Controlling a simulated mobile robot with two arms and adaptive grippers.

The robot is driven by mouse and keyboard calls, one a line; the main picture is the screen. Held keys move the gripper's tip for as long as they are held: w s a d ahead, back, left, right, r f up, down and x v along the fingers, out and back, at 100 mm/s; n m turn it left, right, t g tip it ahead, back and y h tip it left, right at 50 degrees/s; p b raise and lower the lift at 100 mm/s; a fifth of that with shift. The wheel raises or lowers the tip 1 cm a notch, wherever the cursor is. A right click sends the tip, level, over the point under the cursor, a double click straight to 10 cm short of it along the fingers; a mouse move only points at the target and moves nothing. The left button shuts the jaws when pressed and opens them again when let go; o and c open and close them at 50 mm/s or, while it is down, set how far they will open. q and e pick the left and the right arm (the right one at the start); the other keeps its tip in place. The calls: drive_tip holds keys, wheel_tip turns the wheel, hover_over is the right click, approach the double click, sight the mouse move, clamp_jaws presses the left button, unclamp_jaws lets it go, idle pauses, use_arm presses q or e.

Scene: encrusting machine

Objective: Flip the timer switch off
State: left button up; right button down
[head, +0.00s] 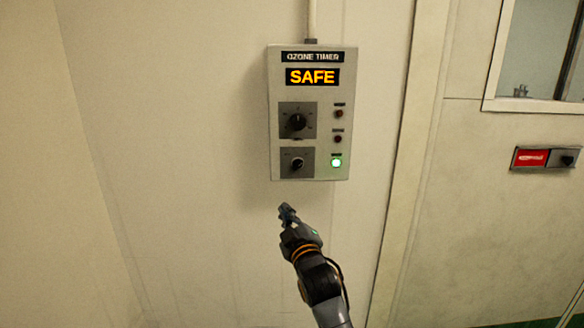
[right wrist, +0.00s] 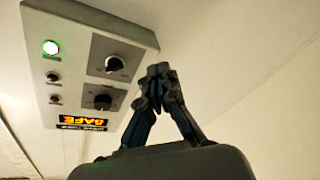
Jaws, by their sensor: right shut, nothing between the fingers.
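The ozone timer box (head: 309,150) is a light grey panel on the wall, with a lit orange SAFE display (head: 312,77). It has an upper black knob (head: 297,122) and a lower knob (head: 297,163), which I take to be the switch, on dark square plates. A green lamp (head: 336,162) glows at lower right; two lamps above it are dark. My right gripper (head: 287,212) is shut and empty, just below the box and apart from it in the picture. In the right wrist view the box appears upside down, with the lower knob (right wrist: 114,64) left of the shut fingertips (right wrist: 160,72). My left gripper is out of view.
A conduit (head: 312,20) runs up from the box. A vertical door frame edge (head: 400,160) stands to the right, then a red-and-black door latch plate (head: 545,158) and a window (head: 540,50). The wall left of the box is bare.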

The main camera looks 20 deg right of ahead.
drive_tip(key=t, duration=0.2)
approach(298, 165)
drive_tip(key=a+r, duration=0.3)
drive_tip(key=a, duration=0.2)
drive_tip(key=shift+s+f, duration=0.1)
drive_tip(key=shift+s, duration=0.2)
drive_tip(key=p+x, duration=0.2)
drive_tip(key=x, duration=0.8)
drive_tip(key=shift+w+d+p, duration=0.1)
drive_tip(key=shift+w+p, duration=0.1)
drive_tip(key=shift+p, duration=0.1)
drive_tip(key=d+f, duration=0.1)
drive_tip(key=s+d+f+p, duration=0.1)
drive_tip(key=shift+d+f, duration=0.2)
drive_tip(key=shift+f, duration=0.15)
drive_tip(key=shift+s+d+f, duration=0.1)
drive_tip(key=shift+d+f, duration=0.1)
drive_tip(key=shift+d, duration=0.05)
drive_tip(key=shift+a, duration=0.15)
